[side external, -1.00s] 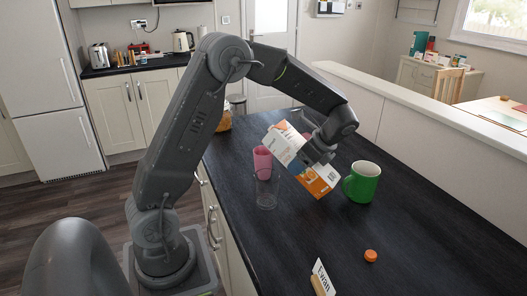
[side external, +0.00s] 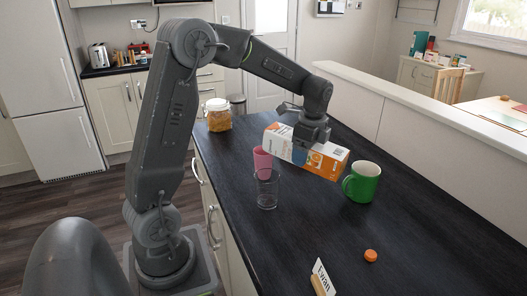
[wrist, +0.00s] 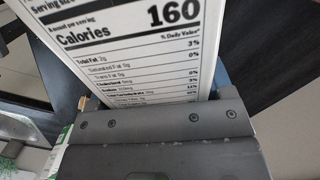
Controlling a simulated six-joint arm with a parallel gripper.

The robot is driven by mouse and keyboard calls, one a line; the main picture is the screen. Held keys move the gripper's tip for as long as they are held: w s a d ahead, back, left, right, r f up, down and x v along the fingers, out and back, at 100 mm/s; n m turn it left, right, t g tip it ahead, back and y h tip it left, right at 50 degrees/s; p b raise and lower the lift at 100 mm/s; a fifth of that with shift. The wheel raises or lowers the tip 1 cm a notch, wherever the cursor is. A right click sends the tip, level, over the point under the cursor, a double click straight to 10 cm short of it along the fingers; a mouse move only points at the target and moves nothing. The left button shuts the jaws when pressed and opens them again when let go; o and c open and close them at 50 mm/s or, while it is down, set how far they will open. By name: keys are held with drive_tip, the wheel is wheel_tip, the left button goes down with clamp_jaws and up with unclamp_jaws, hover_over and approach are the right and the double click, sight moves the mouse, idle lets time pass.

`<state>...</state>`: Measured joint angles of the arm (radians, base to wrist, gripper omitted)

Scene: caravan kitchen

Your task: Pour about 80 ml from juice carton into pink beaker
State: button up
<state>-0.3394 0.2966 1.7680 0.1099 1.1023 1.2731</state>
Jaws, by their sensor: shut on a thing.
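The juice carton (side external: 330,162), white and orange, is held in the air above the counter. It lies nearly on its side, its left end a little higher in the picture, close above and right of the pink beaker. My gripper (side external: 308,146) is shut on the carton's middle. In the wrist view the carton's nutrition label (wrist: 130,45) fills much of the picture. The pink beaker (side external: 262,160) stands upright, partly hidden behind a clear glass. I cannot see the carton's opening, any stream, or the beaker's contents.
The clear glass (side external: 267,192) stands just in front of the beaker. A green mug (side external: 362,184) stands right of the carton. An orange cap (side external: 370,255) and a name card (side external: 323,278) lie nearer on the dark counter (side external: 420,235). A filled jar (side external: 218,117) stands behind.

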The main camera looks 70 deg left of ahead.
drive_tip(key=shift+a+r+t+h, duration=0.1)
drive_tip(key=shift+r+t+h, duration=0.5)
drive_tip(key=shift+r+h, duration=0.55)
idle(0.9)
drive_tip(key=shift+w+d+r, duration=0.15)
drive_tip(key=shift+d+r, duration=0.05)
drive_tip(key=shift+r, duration=0.05)
drive_tip(key=shift+w+d, duration=0.35)
drive_tip(key=shift+d, duration=0.1)
drive_tip(key=shift+r, duration=0.1)
drive_tip(key=shift+d+r+t, duration=0.1)
drive_tip(key=shift+r+t, duration=0.1)
drive_tip(key=shift+t, duration=0.1)
idle(1.5)
drive_tip(key=f, duration=0.1)
drive_tip(key=g+y, duration=0.1)
drive_tip(key=f, duration=0.1)
drive_tip(key=shift+w+d+f+y, duration=0.25)
drive_tip(key=shift+d+f+y, duration=0.05)
drive_tip(key=shift+f+y, duration=0.05)
drive_tip(key=shift+s+a+f+g+y, duration=0.1)
drive_tip(key=shift+f+g+y, duration=0.3)
drive_tip(key=shift+f, duration=0.15)
drive_tip(key=shift+s+a+f+y, duration=0.1)
drive_tip(key=shift+f+y, duration=0.2)
drive_tip(key=shift+f, duration=0.1)
drive_tip(key=c, duration=0.3)
idle(0.6)
